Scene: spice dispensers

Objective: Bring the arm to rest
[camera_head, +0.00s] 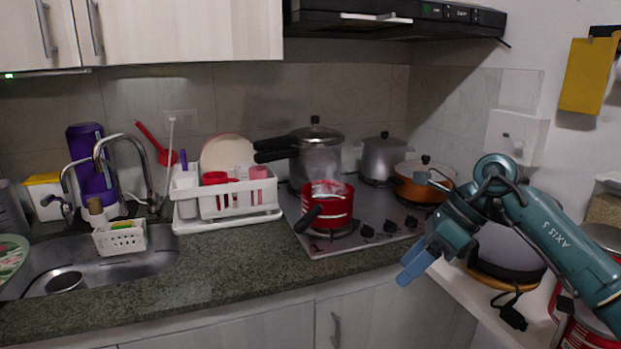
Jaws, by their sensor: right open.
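My right arm (560,240) comes in from the right edge, teal, bent at the wrist. My right gripper (412,268) has blue fingers that point down and left. It is open, and I see nothing between the fingers. It hangs in front of the counter's front edge, to the right of and below the stove (357,229). My left gripper is not in view.
A red pot (328,208) stands on the stove's front burner. A pressure cooker (318,150), a grey pot (384,157) and an orange pan (408,189) stand behind. A white dish rack (226,210) and the sink (135,262) are left. The front counter strip (240,277) is clear.

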